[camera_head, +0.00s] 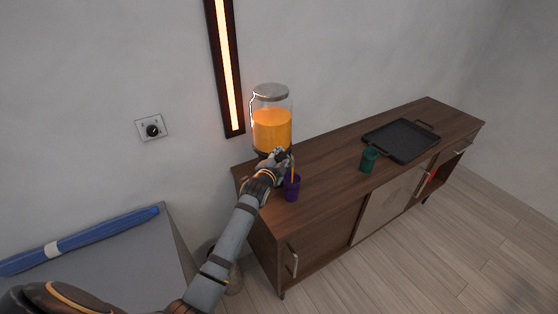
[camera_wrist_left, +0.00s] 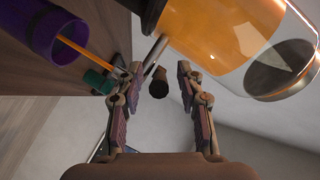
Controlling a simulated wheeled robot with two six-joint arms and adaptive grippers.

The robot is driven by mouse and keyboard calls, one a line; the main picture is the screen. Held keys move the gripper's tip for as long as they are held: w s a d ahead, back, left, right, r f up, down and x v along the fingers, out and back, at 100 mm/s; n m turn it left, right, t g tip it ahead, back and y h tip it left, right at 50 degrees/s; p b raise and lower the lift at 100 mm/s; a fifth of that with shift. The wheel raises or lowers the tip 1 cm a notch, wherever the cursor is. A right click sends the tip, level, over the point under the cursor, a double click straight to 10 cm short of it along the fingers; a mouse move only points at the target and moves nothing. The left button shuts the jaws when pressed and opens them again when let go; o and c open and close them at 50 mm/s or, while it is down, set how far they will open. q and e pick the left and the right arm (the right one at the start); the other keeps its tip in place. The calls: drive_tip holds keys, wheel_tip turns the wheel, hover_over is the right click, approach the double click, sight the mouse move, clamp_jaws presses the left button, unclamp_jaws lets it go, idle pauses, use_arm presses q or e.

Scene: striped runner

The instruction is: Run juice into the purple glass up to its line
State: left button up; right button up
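The purple glass (camera_head: 291,188) stands upright on the sideboard, below the tap of the juice dispenser (camera_head: 271,128). Its open mouth shows at upper left in the left wrist view (camera_wrist_left: 58,35). A thin orange stream of juice (camera_wrist_left: 88,59) runs from the tap into the glass. The juice level and the line cannot be made out. My left gripper (camera_head: 281,158) is at the tap. In the wrist view its fingers (camera_wrist_left: 158,86) are apart, with the dark tap handle (camera_wrist_left: 159,75) between them and visible gaps beside it. My right gripper is not in view.
A green cup (camera_head: 369,159) and a black tray (camera_head: 402,139) stand farther right on the wooden sideboard (camera_head: 318,207). A glowing lamp (camera_head: 228,70) and a dial (camera_head: 152,130) are on the wall. A blue roll (camera_head: 90,239) lies on the grey surface at left.

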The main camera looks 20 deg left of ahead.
use_arm(q)
drive_tip(key=v, duration=1.1)
drive_tip(key=shift+s, duration=0.4)
drive_tip(key=shift+r, duration=0.1)
